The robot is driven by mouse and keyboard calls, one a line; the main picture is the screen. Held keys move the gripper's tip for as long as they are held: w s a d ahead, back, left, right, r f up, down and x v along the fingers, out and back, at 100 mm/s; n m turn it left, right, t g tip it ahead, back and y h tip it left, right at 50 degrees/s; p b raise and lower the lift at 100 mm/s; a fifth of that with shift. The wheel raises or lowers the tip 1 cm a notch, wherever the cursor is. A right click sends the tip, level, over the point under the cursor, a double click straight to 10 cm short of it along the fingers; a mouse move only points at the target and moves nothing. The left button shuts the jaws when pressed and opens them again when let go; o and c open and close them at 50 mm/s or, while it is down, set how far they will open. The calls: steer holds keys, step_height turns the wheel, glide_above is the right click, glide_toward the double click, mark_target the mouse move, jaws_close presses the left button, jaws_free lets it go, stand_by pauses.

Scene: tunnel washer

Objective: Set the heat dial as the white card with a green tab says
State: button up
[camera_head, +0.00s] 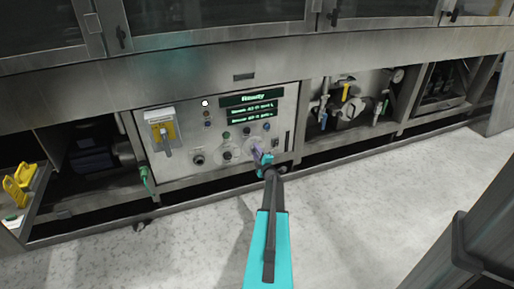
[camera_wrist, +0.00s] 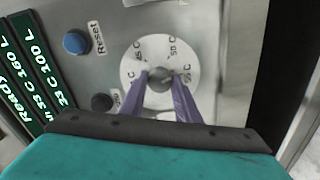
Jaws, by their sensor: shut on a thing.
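The heat dial (camera_wrist: 135,62) shows in the wrist view as a round white plate with temperature marks in C around a dark grey knob (camera_wrist: 160,78). The marks are small and partly covered, so I cannot read the setting surely. My gripper (camera_wrist: 161,80) has its two purple fingers shut on the knob, one on each side. In the head view my gripper (camera_head: 262,154) is at the lower right of the control panel (camera_head: 180,180), and it hides most of the dial.
A green-lettered display (camera_head: 250,108) reading Ready is above the dial. A blue Reset button (camera_wrist: 76,42) and a dark knob (camera_wrist: 102,103) are close by. Yellow handles (camera_head: 18,185) stand at far left. The floor in front is clear.

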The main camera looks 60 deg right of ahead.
steer(key=shift+s+d+m+p, duration=0.1)
steer(key=shift+s+m+p, duration=0.1)
steer(key=shift+m+p, duration=1.2)
steer(key=shift+f+m+b, duration=0.1)
steer(key=shift+m+b, duration=0.2)
steer(key=shift+m, duration=0.2)
steer(key=o, duration=0.9)
steer(key=shift+o, duration=0.7)
steer(key=shift+w, duration=0.1)
steer(key=p+v, duration=0.1)
steer(key=v, duration=1.3)
steer(key=shift+p, duration=0.3)
